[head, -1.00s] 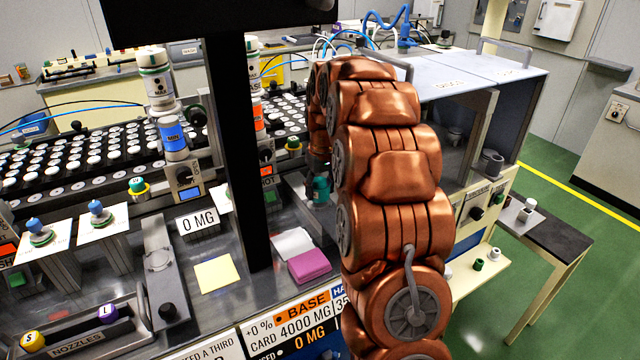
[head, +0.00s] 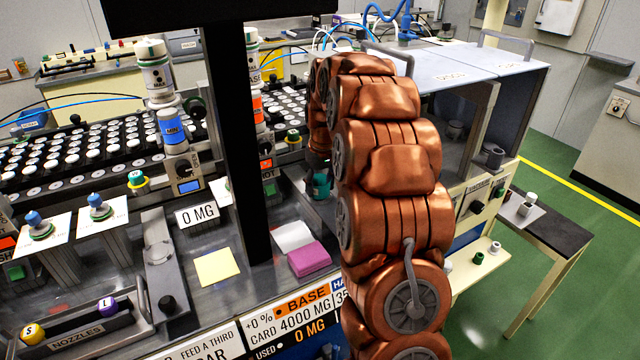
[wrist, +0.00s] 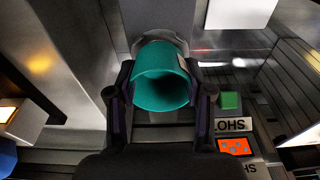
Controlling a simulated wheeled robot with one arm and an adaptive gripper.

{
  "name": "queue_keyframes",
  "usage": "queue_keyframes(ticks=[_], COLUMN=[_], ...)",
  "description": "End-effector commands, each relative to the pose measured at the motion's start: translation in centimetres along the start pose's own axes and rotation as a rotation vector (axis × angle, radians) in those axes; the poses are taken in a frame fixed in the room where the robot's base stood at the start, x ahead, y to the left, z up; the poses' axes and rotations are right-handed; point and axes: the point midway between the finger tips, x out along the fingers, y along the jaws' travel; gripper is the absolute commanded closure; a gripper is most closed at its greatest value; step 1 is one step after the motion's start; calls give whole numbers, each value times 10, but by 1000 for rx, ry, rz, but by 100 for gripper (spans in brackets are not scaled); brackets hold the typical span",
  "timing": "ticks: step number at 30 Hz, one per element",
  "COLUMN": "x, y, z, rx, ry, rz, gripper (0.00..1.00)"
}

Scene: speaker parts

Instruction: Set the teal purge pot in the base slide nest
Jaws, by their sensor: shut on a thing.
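The teal purge pot (wrist: 162,78) is between the two fingers of my gripper (wrist: 160,90) in the wrist view, its dark open mouth facing the camera. My gripper is shut on it. In the head view the pot (head: 320,184) shows at the left edge of my copper arm, which partly hides it. A round grey metal shape (wrist: 160,42) lies just behind the pot in the wrist view; I cannot tell whether it is the base slide nest or whether the pot touches it. A slide plate with a round recess (head: 159,254) shows in the head view, left of the dark column.
A green button (wrist: 230,101) and an orange panel (wrist: 235,146) are right of the pot in the wrist view. A purple block (head: 309,260) and yellow note (head: 218,267) lie on the bench. Racks of white-capped vials (head: 90,155) stand behind.

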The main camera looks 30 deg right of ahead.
Motion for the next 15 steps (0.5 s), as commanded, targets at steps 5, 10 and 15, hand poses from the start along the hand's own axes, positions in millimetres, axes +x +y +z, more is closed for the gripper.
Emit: queue_keyframes(ticks=[5, 10, 15], x=[3, 6, 9], y=[0, 0, 0], z=[0, 1, 1], rx=[0, 0, 0], ry=[-1, -1, -1], rz=[0, 0, 0], gripper=[78, 78, 78])
